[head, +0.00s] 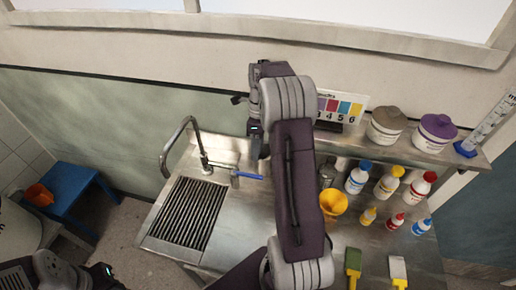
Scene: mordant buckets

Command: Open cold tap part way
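The cold tap has a blue lever (250,177) on a short metal stem, to the right of the gooseneck spout's base (206,168) at the back of the steel sink. The lever points to the right. My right gripper (257,150) hangs from the bent arm just behind and above the lever. It appears apart from the lever, and its fingers are too small and dark to read. Part of my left arm shows at the bottom left edge, but its fingers are not visible. No water shows under the spout.
A slatted drain grate (187,215) lies in front of the spout. A yellow cup (333,202), several capped bottles (357,178) and brushes (353,262) stand or lie to the right. A shelf with tubs (387,126) runs above. A blue stool (68,188) stands at the left.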

